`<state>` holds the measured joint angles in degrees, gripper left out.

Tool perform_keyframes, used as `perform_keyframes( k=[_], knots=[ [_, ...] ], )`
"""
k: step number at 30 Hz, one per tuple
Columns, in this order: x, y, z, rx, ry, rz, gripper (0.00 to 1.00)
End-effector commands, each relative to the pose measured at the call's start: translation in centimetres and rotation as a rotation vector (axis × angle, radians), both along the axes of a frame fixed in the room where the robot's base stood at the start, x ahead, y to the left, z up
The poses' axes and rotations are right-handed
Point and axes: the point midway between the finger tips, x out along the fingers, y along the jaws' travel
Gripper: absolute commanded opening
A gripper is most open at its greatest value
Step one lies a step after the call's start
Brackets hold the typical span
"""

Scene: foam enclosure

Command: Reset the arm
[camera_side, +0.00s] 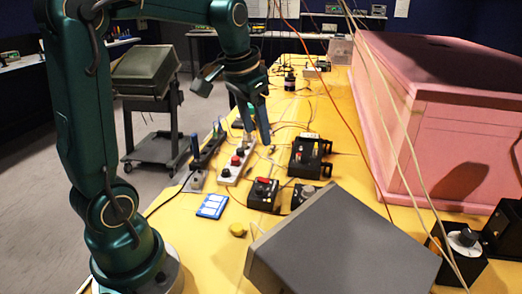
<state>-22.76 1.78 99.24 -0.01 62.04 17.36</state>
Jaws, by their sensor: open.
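My green arm rises at the left of the side view and bends over the yellow table (330,190). My gripper (258,135) points down above the table's left part, with its two fingers apart and nothing visible between them. It hangs over the area of a white strip with coloured knobs (236,163) and a dark strip (207,150). I cannot tell the exact height of the fingertips above these things.
A grey box (345,245) fills the front of the table. Black boxes with knobs (264,192) (308,157) and a blue card (212,206) lie nearby. A large pink foam box (460,130) stands at the right. Cables cross the view. A cart (155,150) stands left.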

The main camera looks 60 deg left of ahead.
Motion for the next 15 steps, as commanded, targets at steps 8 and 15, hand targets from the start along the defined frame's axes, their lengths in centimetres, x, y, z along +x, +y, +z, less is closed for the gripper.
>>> perform_keyframes(
  k=[8,15],
  knots=[
    [-5.6,-7.8,2.0,0.006,-0.15,-0.145,0.58],
    [-10.6,-11.2,-0.1,-0.034,-0.229,-0.195,0.58]
  ],
)
